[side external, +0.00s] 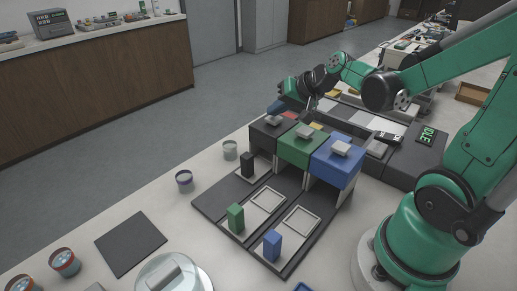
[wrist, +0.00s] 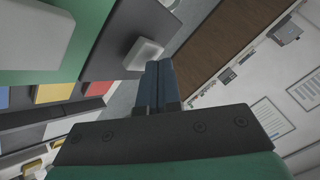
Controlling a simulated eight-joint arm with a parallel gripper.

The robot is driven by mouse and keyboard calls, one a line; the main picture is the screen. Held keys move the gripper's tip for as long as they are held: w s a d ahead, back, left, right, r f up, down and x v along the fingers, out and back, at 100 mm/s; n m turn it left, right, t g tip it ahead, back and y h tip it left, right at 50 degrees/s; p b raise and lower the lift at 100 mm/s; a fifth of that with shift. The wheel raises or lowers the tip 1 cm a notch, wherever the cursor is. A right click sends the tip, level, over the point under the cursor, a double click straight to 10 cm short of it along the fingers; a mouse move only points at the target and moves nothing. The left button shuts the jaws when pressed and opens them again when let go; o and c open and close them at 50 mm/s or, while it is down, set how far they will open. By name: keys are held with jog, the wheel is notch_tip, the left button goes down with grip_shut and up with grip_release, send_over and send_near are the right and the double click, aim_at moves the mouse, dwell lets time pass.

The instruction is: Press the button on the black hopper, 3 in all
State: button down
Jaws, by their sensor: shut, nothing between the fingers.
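The black hopper (side external: 270,134) is the leftmost of three hoppers in a row in the side view. A pale grey button (side external: 274,121) sits on its top. In the wrist view the black hopper's top (wrist: 115,50) and its pale button (wrist: 143,54) lie just left of my gripper (wrist: 158,66). My gripper's two dark blue fingers are shut together and empty. In the side view my wrist is behind and above the hoppers, and the fingertips are hard to make out. I see no clear contact with the button.
The green hopper (side external: 301,149) and blue hopper (side external: 338,163) stand right beside it, each with a pale top button. Black (side external: 247,164), green (side external: 236,218) and blue (side external: 272,246) blocks stand in front. A display (side external: 428,134) reads IDLE. Small cups stand at the left.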

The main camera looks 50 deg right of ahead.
aim_at(277, 119)
jog(key=shift+r, duration=0.7)
jog(key=shift+r, duration=0.1)
jog(key=shift+r, duration=2.4)
dwell(0.6)
notch_tip(277, 119, up, 4)
jog(key=shift+f, duration=0.1)
jog(key=shift+f, duration=0.1)
jog(key=shift+f, duration=4.35)
